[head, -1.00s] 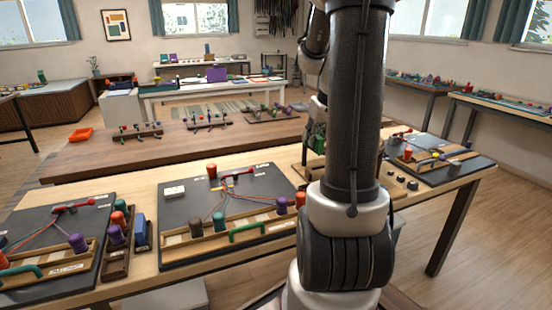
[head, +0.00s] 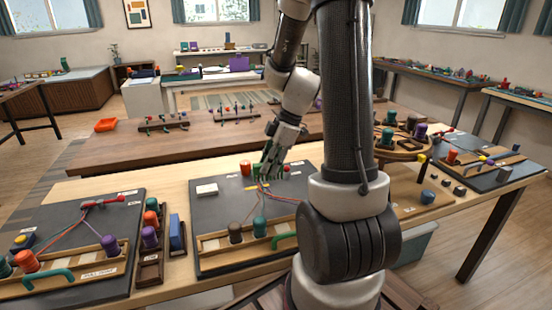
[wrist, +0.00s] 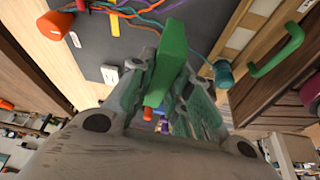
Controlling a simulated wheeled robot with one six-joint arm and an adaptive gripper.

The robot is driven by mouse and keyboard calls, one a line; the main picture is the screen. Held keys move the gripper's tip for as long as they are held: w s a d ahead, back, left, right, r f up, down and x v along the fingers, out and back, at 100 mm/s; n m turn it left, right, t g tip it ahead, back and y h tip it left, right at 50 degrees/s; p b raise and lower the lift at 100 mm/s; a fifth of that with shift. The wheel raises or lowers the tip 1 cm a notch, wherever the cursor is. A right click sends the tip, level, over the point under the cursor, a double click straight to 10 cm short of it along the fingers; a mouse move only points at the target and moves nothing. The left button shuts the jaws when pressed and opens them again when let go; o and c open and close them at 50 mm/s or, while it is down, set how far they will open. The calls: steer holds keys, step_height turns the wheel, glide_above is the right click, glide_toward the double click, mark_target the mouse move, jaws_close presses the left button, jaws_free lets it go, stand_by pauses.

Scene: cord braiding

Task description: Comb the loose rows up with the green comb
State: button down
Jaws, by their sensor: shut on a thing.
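My gripper (head: 270,166) is over the far part of the middle dark braiding board (head: 215,210), shut on the green comb (head: 264,172). In the wrist view the comb (wrist: 172,55) is a green block between the fingers. Thin coloured cords (head: 259,203) run from below the gripper toward the wooden rail (head: 212,246); they also show at the top of the wrist view (wrist: 150,12). The gripper hides the woven rows, and I cannot tell whether the comb touches them.
An orange spool (head: 245,168) stands just left of the gripper, with a white block (head: 207,190) nearby. A round stand (head: 402,152) with spools is at right.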

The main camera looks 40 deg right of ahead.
steer(key=shift+s+n+g, duration=0.1)
steer(key=shift+n+g, duration=0.2)
steer(key=shift+n, duration=0.2)
steer(key=shift+f, duration=4.35)
steer(key=shift+w+d, duration=0.3)
steer(key=shift+w, duration=0.75)
steer(key=shift+w+d, duration=0.25)
steer(key=shift+w, duration=0.75)
step_height(320, 180, up, 9)
steer(key=s, duration=0.1)
